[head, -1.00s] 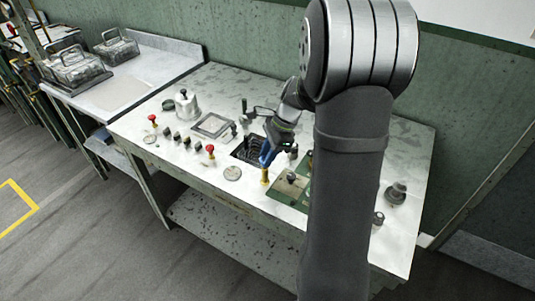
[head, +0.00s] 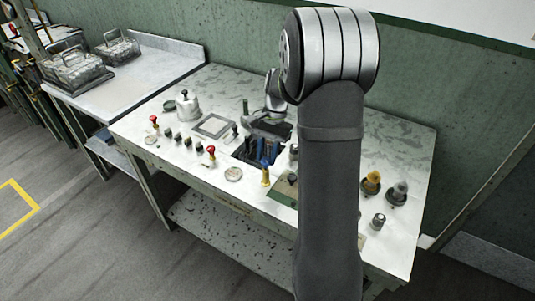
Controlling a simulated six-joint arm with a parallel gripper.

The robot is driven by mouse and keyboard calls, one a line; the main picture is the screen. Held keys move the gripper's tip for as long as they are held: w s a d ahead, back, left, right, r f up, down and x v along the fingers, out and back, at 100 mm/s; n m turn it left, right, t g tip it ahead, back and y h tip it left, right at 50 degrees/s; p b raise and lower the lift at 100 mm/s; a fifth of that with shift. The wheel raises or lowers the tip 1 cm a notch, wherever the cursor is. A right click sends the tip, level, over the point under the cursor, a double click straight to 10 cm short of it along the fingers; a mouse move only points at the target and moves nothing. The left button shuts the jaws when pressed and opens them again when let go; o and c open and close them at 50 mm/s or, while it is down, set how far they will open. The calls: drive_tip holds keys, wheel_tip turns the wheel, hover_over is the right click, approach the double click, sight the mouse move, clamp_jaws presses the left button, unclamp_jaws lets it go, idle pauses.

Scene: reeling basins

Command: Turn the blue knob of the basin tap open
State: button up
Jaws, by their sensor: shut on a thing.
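My gripper (head: 262,148) points down at the dark square basin (head: 241,155) set in the pale worktop. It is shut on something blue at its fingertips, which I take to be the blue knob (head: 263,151). The blue part is small, and I cannot make out its edges or how far it is turned. The tap's body is not clear behind the fingers. My forearm covers the worktop to the right of the basin.
A red mushroom button (head: 211,151) and a yellow post (head: 266,177) stand near the basin. A green plate (head: 284,190) lies partly behind my arm. An amber knob (head: 371,182) and a grey knob (head: 398,191) stand at the right. The back right worktop is clear.

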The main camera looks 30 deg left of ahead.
drive_tip(key=n, duration=0.2)
drive_tip(key=n+h, duration=0.1)
drive_tip(key=n, duration=0.1)
drive_tip(key=shift+a+n+t+h, duration=0.2)
drive_tip(key=shift+n+t+h, duration=0.1)
drive_tip(key=shift+t, duration=0.1)
drive_tip(key=shift+s+a+n+t+h, duration=0.1)
drive_tip(key=shift+n+t+h, duration=0.3)
drive_tip(key=shift+n, duration=1.2)
drive_tip(key=o, duration=1)
drive_tip(key=v, duration=1.7)
drive_tip(key=shift+a+r, duration=0.1)
drive_tip(key=shift+a, duration=0.2)
drive_tip(key=shift+h, duration=0.3)
drive_tip(key=x, duration=1.7)
drive_tip(key=shift+f, duration=0.25)
